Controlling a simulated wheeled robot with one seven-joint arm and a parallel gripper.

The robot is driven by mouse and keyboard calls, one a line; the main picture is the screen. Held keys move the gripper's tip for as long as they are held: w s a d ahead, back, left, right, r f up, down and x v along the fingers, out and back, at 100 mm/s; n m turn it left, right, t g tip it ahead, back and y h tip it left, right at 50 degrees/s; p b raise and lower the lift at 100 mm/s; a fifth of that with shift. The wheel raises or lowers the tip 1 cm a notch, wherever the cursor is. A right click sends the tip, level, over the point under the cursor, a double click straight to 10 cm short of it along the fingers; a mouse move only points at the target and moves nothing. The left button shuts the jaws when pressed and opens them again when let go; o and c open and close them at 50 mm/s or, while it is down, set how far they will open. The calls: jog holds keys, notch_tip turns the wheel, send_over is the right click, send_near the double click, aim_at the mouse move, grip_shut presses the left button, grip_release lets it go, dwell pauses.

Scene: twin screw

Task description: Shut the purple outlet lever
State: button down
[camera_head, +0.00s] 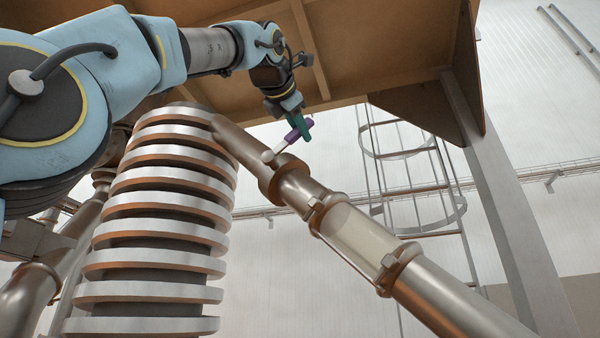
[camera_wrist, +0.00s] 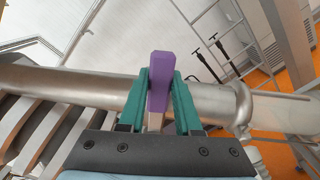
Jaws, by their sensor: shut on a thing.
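The purple outlet lever (camera_head: 293,135) has a purple grip on a pale metal shank that slants down to a collar on the sloping pipe (camera_head: 267,160). In the head view the lever stands out from the pipe at an angle. My gripper (camera_head: 301,126) has green fingers shut around the purple grip. In the wrist view the purple lever (camera_wrist: 160,80) stands between the two green fingers of my gripper (camera_wrist: 160,90), one on each side. The pipe (camera_wrist: 70,83) runs across behind them. The lever's lower end is mostly hidden by the gripper's dark base.
A ribbed metal column (camera_head: 165,230) stands left of the lever. The pipe has a clear sight-glass section (camera_head: 365,240) lower right. A brown platform (camera_head: 350,50) hangs overhead, close to my arm. A caged ladder (camera_head: 410,170) and a grey post (camera_head: 500,200) stand to the right.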

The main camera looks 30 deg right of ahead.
jog(key=shift+r, duration=0.15)
jog(key=c, duration=0.6)
grip_release()
jog(key=shift+w, duration=0.1)
jog(key=b+v, duration=0.2)
jog(key=v, duration=0.8)
jog(key=shift+s+a+b, duration=0.25)
jog(key=shift+a+b, duration=0.05)
jog(key=shift+b, duration=0.1)
